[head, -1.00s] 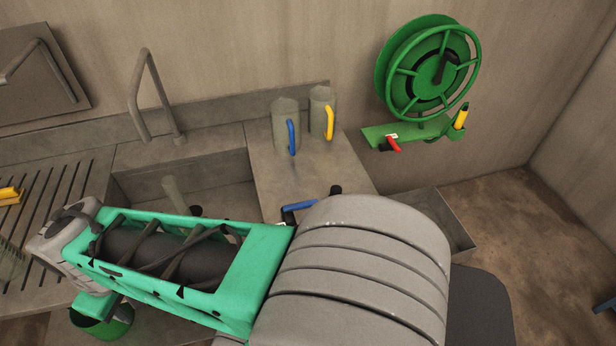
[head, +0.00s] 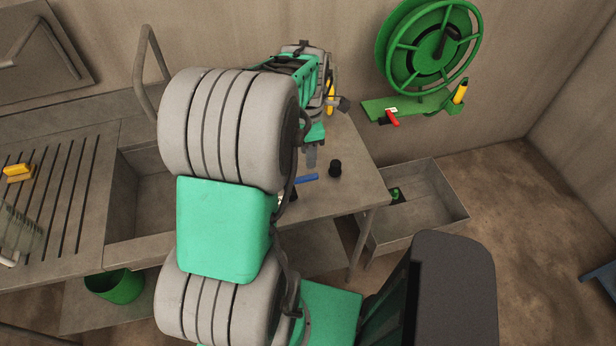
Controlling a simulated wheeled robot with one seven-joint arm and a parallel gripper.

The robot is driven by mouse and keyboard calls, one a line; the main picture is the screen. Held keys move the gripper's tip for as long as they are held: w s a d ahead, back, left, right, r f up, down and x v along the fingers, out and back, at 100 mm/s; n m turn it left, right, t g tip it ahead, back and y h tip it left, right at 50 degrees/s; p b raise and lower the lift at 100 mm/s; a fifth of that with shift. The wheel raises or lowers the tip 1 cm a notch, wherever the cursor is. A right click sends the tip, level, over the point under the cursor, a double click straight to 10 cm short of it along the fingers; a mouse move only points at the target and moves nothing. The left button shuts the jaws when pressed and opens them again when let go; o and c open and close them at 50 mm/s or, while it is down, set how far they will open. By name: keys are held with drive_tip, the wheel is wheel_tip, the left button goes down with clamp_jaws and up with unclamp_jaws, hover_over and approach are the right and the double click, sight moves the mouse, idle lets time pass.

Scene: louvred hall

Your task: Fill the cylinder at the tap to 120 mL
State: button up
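The tap (head: 150,60) is a tall grey bent spout behind the sink (head: 140,190), partly covered by my arm. A clear ribbed vessel (head: 22,232) stands on the slatted drainer at the far left, cut by the frame edge; I cannot tell if it is the cylinder. My gripper (head: 312,150) is over the counter right of the sink, largely hidden by my own arm; its finger opening cannot be made out. A blue lever or handle (head: 306,179) lies just below the gripper in the picture.
A green hose reel (head: 428,60) hangs on the wall, with a shelf (head: 405,106) below. A grey floor trough (head: 430,205) is at right, a green bucket (head: 115,286) under the sink. A yellow block (head: 18,172) lies on the drainer.

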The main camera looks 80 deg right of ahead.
sight(308, 177)
drive_tip(key=shift+f+b, duration=3.15)
drive_tip(key=shift+f, duration=1.85)
clamp_jaws()
